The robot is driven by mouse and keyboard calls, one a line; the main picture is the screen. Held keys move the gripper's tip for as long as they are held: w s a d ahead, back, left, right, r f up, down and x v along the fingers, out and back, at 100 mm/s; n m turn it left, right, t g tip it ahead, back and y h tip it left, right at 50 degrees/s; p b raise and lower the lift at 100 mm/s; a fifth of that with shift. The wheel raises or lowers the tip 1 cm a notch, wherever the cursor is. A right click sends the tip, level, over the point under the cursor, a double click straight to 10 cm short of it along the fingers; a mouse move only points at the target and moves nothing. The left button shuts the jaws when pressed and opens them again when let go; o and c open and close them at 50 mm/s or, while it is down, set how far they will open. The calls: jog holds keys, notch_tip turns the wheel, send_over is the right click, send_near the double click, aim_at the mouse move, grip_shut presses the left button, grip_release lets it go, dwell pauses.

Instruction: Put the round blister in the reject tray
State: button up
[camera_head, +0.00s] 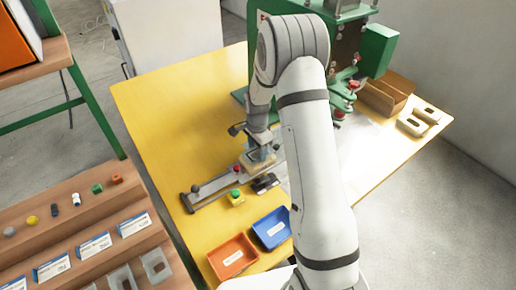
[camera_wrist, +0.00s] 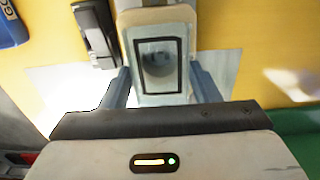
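The round blister (camera_wrist: 158,62) shows in the wrist view as a clear piece with a dark square outline and a round shape inside, in a tan holder (camera_wrist: 150,16). My gripper (camera_wrist: 160,78) is open, with one blue-grey finger on each side of the blister's near part. Whether the fingertips touch it is unclear. In the head view my gripper (camera_head: 262,153) is low over the fixture on the yellow table, and my arm hides part of it. An orange-red tray (camera_head: 233,257) and a blue tray (camera_head: 271,228) stand in front; their labels are too small to read there.
A grey rail fixture (camera_head: 212,186) with knobs lies left of my gripper. A small yellow-green block (camera_head: 236,198) and a dark clamp-like item (camera_wrist: 97,30) lie close by. A green press (camera_head: 375,50) stands behind. The table's left part is clear.

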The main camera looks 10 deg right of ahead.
jog(key=shift+r, duration=0.1)
jog(key=shift+c, duration=0.3)
jog(key=shift+r+p, duration=1.15)
jog(key=shift+r, duration=1.05)
notch_tip(320, 180, up, 5)
jog(key=p, duration=0.2)
jog(key=shift+p, duration=0.3)
